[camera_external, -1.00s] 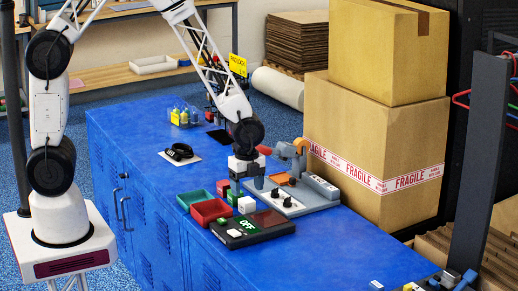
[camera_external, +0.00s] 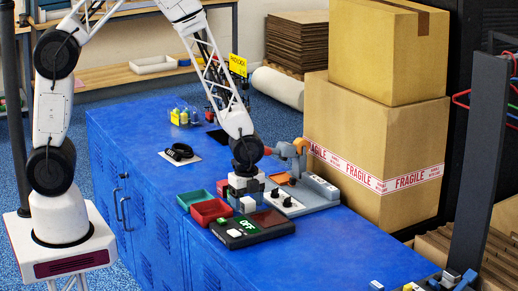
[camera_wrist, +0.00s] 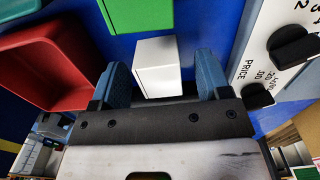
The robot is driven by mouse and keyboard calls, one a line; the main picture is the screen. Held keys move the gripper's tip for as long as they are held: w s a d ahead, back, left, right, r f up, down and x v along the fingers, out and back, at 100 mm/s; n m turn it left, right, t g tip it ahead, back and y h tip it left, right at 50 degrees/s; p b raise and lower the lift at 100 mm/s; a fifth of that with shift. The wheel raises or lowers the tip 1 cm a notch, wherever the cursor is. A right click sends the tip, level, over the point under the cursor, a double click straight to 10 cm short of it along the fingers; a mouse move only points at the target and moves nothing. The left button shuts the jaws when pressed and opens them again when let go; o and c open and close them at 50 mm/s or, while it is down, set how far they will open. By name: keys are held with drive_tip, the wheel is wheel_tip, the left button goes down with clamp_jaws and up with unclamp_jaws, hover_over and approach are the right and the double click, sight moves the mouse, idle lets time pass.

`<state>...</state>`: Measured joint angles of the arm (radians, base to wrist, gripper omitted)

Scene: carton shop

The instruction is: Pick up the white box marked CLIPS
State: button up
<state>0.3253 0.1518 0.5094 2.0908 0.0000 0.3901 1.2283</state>
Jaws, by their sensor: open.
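A small white box (camera_wrist: 158,67) stands between my two blue fingertips in the wrist view, with a gap on either side. No marking is readable on it, so I cannot confirm the word CLIPS. In the external view a white box (camera_external: 247,205) shows just below my gripper (camera_external: 246,193), beside the trays. My gripper (camera_wrist: 163,72) is open, its fingers on either side of the white box. I cannot tell how deep the fingertips reach beside it.
A green box (camera_wrist: 137,14) stands just beyond the white box. A red tray (camera_wrist: 42,70) lies to the left, and a white panel with dark knobs (camera_wrist: 275,50) to the right. A dark device reading OFF (camera_external: 250,234) sits in front. Large cartons (camera_external: 375,150) stand behind.

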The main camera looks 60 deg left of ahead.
sight(247, 199)
drive_tip(key=shift+c, duration=0.3)
drive_tip(key=c, duration=1)
drive_tip(key=shift+c, duration=0.2)
drive_tip(key=shift+r, duration=4.95)
